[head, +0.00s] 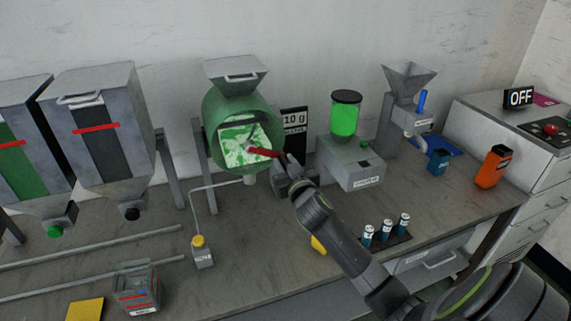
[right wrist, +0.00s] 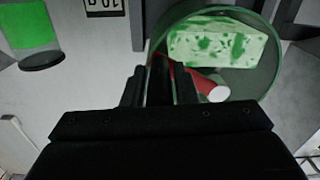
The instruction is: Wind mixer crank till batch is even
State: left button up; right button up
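The mixer is a green drum (head: 213,108) with a grey hopper on top, standing on the bench against the wall. Its window shows the batch (head: 236,152) as uneven white and green patches, which also show in the right wrist view (right wrist: 205,45). The red crank (head: 262,151) sits across the front of the drum; its red arm and pale hub (right wrist: 219,93) show in the right wrist view. My right gripper (head: 283,160) is at the outer end of the crank, with its fingers (right wrist: 160,85) closed around the handle, which they mostly hide. My left gripper is out of view.
A scale sign (head: 294,118) reading 10 g stands right of the drum. A green-filled canister machine (head: 344,118) is beyond it. Several small vials (head: 386,231) stand near my right forearm. A yellow-capped bottle (head: 202,254) stands below left. An OFF sign (head: 521,97) is far right.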

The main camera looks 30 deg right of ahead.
grip_shut()
jog(key=shift+f, duration=0.1)
